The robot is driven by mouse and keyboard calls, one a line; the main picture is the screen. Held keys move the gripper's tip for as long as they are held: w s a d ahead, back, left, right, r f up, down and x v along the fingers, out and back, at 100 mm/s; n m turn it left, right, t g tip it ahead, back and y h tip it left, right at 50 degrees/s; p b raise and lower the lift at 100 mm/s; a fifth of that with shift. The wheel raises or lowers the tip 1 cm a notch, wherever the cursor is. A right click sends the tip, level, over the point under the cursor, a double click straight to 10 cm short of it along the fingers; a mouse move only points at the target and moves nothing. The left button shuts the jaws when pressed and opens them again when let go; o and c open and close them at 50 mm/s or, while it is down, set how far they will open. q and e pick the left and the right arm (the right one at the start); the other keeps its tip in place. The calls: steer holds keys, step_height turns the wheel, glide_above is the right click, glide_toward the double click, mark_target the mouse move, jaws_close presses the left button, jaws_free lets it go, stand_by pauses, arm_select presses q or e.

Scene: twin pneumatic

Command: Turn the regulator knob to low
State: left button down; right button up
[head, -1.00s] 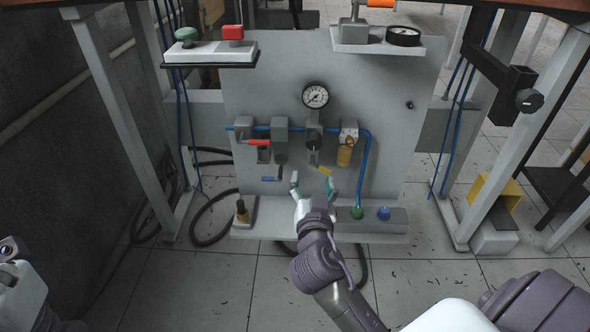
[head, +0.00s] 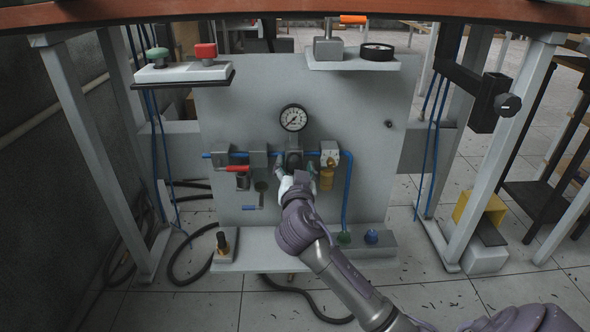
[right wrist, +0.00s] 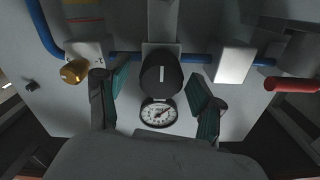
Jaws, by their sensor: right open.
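The regulator knob (right wrist: 160,73) is a black round knob with a white mark on its face, on the grey upright panel (head: 380,100). In the head view, the knob (head: 293,160) sits below the round white-faced gauge (head: 293,118) and is partly hidden by my right gripper. The gauge also shows in the right wrist view (right wrist: 158,113). My right gripper (right wrist: 160,88) is open, with one teal-padded finger on each side of the knob. Gaps show between both fingers and the knob. My left gripper is out of view.
A grey ledge (head: 270,258) juts out below. Table legs stand on both sides.

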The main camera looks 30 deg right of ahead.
steer(key=shift+w+d, duration=0.2)
steer(key=shift+w, duration=0.05)
steer(key=c, duration=1.1)
steer(key=shift+c, duration=0.2)
steer(key=shift+r+n+p, duration=0.1)
steer(key=shift+n+p, duration=0.2)
steer(key=shift+p, duration=0.1)
